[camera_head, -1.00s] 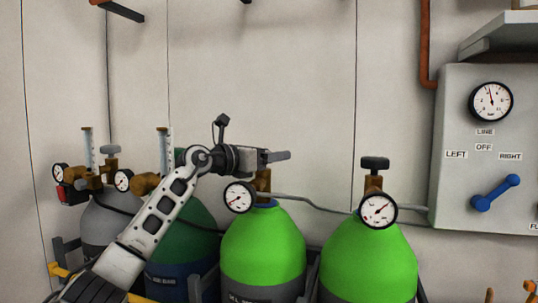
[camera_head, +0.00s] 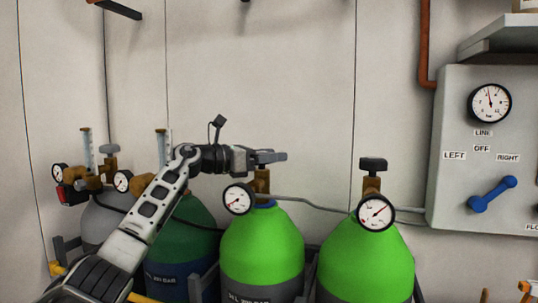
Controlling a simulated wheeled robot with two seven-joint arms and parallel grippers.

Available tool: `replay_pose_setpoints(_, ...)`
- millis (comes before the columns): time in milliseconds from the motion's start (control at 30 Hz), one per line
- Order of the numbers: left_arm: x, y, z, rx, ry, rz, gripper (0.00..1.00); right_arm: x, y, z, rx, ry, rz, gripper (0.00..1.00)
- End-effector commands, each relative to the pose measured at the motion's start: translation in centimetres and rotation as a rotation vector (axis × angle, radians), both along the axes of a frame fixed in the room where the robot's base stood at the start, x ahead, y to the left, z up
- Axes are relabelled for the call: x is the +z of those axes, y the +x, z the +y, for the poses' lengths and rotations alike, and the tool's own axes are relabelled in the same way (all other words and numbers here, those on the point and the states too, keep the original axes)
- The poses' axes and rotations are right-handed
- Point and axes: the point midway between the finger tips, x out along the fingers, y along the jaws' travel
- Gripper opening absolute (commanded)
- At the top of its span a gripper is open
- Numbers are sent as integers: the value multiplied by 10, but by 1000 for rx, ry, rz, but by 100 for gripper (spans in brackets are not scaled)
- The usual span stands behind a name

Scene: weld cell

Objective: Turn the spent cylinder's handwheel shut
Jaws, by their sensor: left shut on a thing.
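Two bright green cylinders stand side by side: the left one (camera_head: 262,245) and the right one (camera_head: 366,258). The left one's gauge (camera_head: 237,199) has its needle toward the lower left; the right one's gauge (camera_head: 375,213) has its needle toward the upper right. My left gripper (camera_head: 270,157) is level above the left green cylinder's brass valve (camera_head: 261,182), shut on its handwheel, which the fingers hide. The right green cylinder's dark handwheel (camera_head: 373,165) is in plain view and untouched. My right gripper is not in view.
A dark green cylinder (camera_head: 193,222) and a grey one (camera_head: 103,222) with brass regulators stand at left, behind my left arm. A grey panel (camera_head: 460,190) at right has a line gauge (camera_head: 490,103) and a blue lever (camera_head: 492,194). A grey hose runs behind the green cylinders.

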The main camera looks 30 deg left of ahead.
Motion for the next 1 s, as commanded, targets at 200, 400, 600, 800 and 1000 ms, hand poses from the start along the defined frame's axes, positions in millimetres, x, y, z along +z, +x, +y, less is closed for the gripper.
replay_pose_setpoints(200,-1,0,0,0,0,1,76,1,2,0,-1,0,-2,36)
replay_pose_setpoints(400,0,0,0,1,1,1,76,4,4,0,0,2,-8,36)
replay_pose_setpoints(600,18,0,0,1,1,-3,76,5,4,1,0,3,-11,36)
replay_pose_setpoints(800,52,-18,-9,2,8,-6,76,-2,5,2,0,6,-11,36)
replay_pose_setpoints(1000,92,-46,-26,1,5,-5,76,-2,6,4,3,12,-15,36)
